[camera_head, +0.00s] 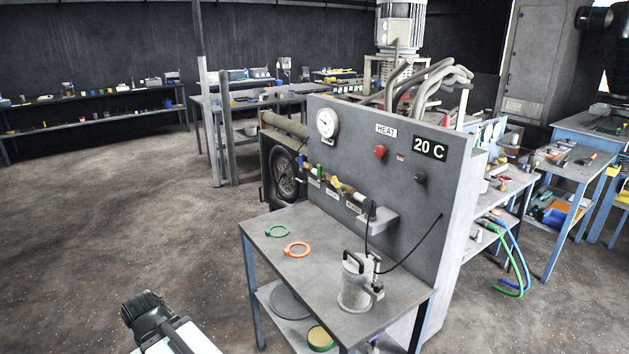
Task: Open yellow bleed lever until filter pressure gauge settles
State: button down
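The yellow lever (335,183) is small and sits on the brass pipe row on the front of the grey panel. Blue (301,160) and green (318,169) handles sit to its left. Small labels hang below the row; I cannot read them. A round white pressure gauge (327,122) is at the panel's upper left; its reading is too small to tell. A black ribbed part, seemingly my gripper (146,309), shows at the lower left, well away from the panel. I cannot make out its fingers.
The bench (262,232) before the panel holds a green ring (278,231), an orange ring (297,249) and a metal canister (355,282) with a black hose. The floor left of the bench is clear.

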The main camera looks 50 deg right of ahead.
aim_at(335, 180)
jog(key=u, duration=0.85)
jog(key=k, duration=0.8)
jog(key=z, duration=0.8)
jog(key=i, duration=1)
jog(key=u, duration=0.05)
